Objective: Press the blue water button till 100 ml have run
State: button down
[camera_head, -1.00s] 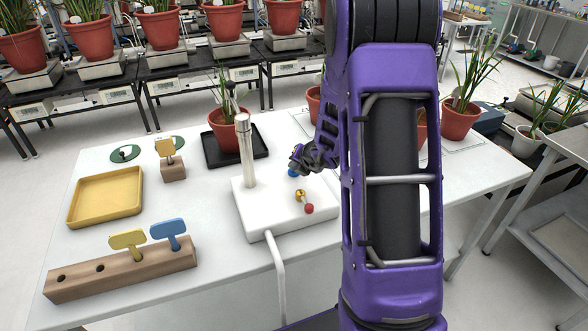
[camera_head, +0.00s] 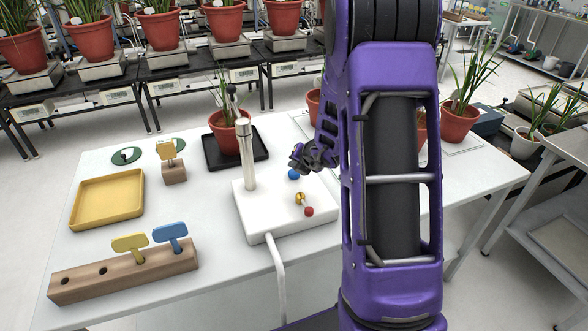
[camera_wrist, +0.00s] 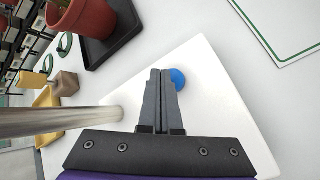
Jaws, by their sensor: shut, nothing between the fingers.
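The blue button (camera_head: 293,174) is a small dome on the white base (camera_head: 262,222) of the water dispenser. A metal post (camera_head: 246,155) rises from this base. My gripper (camera_head: 300,160) is just above and beside the blue button in the head view. In the wrist view, the shut fingers (camera_wrist: 162,75) point toward the blue button (camera_wrist: 178,79), which shows just right of the tips. I cannot tell whether they touch it. A brass knob (camera_head: 300,198) and a red button (camera_head: 309,211) sit on the same base. No volume readout is legible.
A potted plant (camera_head: 230,135) stands on a black tray (camera_head: 209,152) behind the post. A yellow tray (camera_head: 107,199) and a wooden block with yellow and blue tags (camera_head: 125,272) lie at left. More pots stand right, partly behind my arm.

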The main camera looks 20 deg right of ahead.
aim_at(295, 174)
jog(key=shift+r, duration=0.15)
notch_tip(295, 174, up, 5)
jog(key=p, duration=0.4)
dwell(0.9)
